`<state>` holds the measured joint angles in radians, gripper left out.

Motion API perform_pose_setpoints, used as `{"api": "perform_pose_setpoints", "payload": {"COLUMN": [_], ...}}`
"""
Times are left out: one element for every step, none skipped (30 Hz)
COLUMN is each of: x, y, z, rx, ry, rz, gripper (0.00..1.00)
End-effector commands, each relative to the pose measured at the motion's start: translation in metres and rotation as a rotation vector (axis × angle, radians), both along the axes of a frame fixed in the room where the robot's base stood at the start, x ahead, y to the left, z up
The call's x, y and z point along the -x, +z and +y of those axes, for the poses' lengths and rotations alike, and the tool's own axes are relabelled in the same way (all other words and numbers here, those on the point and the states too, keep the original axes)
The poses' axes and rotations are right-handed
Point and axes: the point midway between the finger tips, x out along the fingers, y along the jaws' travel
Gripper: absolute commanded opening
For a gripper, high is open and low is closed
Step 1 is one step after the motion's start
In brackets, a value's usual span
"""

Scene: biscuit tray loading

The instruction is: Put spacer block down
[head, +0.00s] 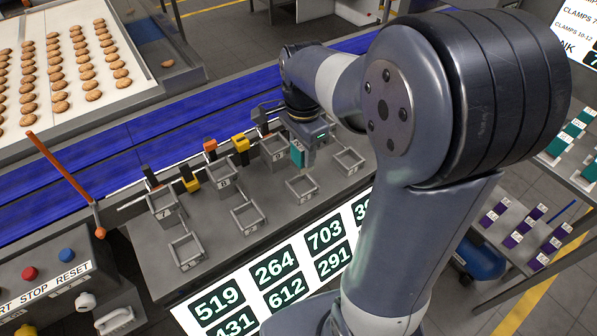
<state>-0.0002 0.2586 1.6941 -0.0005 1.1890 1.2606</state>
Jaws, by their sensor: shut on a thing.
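My gripper (300,147) is shut on a teal spacer block (297,155), which hangs upright below it. Part of the block is hidden by the gripper. The block is over the grey table (220,262), close to the square holder marked 9 (268,160) and above and behind a front-row holder (302,188). I cannot tell whether the block touches anything below. Another open square holder (349,161) lies to the right.
Holders 7 (152,207) and 8 (220,186) stand to the left, with orange, yellow (240,143) and black clamps behind them. A blue conveyor (120,150) runs behind. More teal blocks (571,129) sit on a right-hand shelf. My arm hides the middle right.

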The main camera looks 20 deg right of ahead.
Motion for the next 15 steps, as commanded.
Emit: {"api": "perform_pose_setpoints", "payload": {"x": [0.001, 0.001, 0.001, 0.001, 0.001, 0.001, 0.0, 0.0, 0.0, 0.0, 0.0, 0.001, 0.0, 0.0, 0.0], "y": [-0.012, -0.018, -0.025, -0.029, -0.034, -0.038, -0.041, -0.043, -0.046, -0.049, -0.054, -0.06, -0.065, -0.069, -0.074], "z": [0.0, 0.0, 0.0, 0.0, 0.0, 0.0, 0.0, 0.0, 0.0, 0.0, 0.0, 0.0, 0.0, 0.0, 0.0], "rx": [0.0, 0.0, 0.0, 0.0, 0.0, 0.0, 0.0, 0.0, 0.0, 0.0, 0.0, 0.0, 0.0, 0.0, 0.0], "ry": [0.0, 0.0, 0.001, 0.001, 0.001, 0.002, 0.002, 0.002, 0.002, 0.002, 0.003, 0.003, 0.003, 0.003, 0.003], "rz": [0.005, 0.006, 0.005, 0.004, 0.003, 0.004, 0.003, 0.001, 0.001, 0.002, 0.003, 0.005, 0.004, 0.004, 0.003], "gripper": [0.1, 0.1, 0.1, 0.1, 0.1, 0.1, 0.1, 0.1, 0.1, 0.1, 0.1, 0.1, 0.1, 0.1, 0.1]}}
